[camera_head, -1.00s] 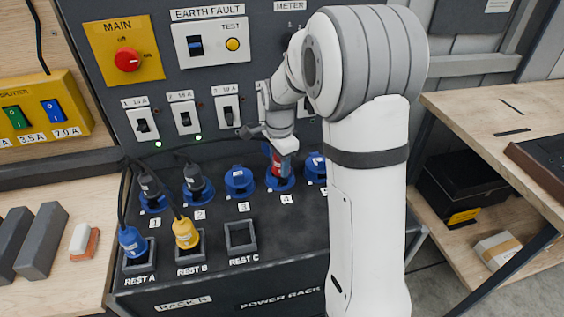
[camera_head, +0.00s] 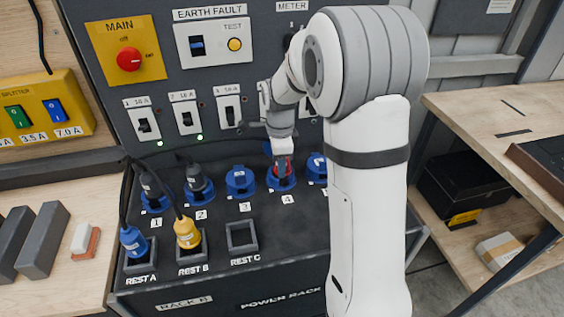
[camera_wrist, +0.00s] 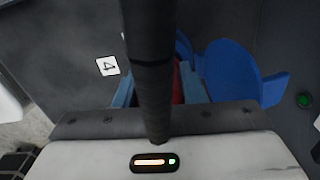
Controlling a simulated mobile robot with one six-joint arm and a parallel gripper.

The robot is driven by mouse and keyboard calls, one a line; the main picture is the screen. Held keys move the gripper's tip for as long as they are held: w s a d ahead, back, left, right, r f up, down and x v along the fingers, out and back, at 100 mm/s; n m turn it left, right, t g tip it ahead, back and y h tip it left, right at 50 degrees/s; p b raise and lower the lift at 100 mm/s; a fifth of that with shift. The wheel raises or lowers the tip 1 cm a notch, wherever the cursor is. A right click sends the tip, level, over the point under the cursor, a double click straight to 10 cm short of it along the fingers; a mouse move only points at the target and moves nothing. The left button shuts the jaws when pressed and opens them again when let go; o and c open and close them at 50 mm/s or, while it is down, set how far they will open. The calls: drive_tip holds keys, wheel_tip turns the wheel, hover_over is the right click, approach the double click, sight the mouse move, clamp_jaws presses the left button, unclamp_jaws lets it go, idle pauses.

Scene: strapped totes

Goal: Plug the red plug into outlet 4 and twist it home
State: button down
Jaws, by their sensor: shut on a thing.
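My gripper (camera_head: 283,163) is shut on the red plug (camera_head: 283,171), pointing down at outlet 4 (camera_head: 281,184). The red plug is in or right at the mouth of the blue outlet; its depth and twist cannot be told. In the wrist view the red plug (camera_wrist: 178,85) shows only as a sliver between the fingers, behind its thick dark cable (camera_wrist: 152,70). The blue lid (camera_wrist: 240,70) of outlet 4 stands open beside it. The number 4 label (camera_wrist: 107,66) lies to the left.
Dark plugs fill outlet 1 (camera_head: 155,203) and outlet 2 (camera_head: 199,196). Outlet 3 (camera_head: 240,181) has its blue lid shut. A blue plug (camera_head: 133,242) and a yellow plug (camera_head: 188,232) stand in Rest A and Rest B; Rest C (camera_head: 241,237) is empty. Breakers (camera_head: 229,111) stand behind.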

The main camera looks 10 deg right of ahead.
drive_tip(key=shift+w+m, duration=0.1)
drive_tip(key=shift+m, duration=0.6)
drive_tip(key=shift+m, duration=0.7)
drive_tip(key=shift+m, duration=0.6)
drive_tip(key=shift+w+d+m, duration=0.1)
drive_tip(key=shift+m, duration=0.6)
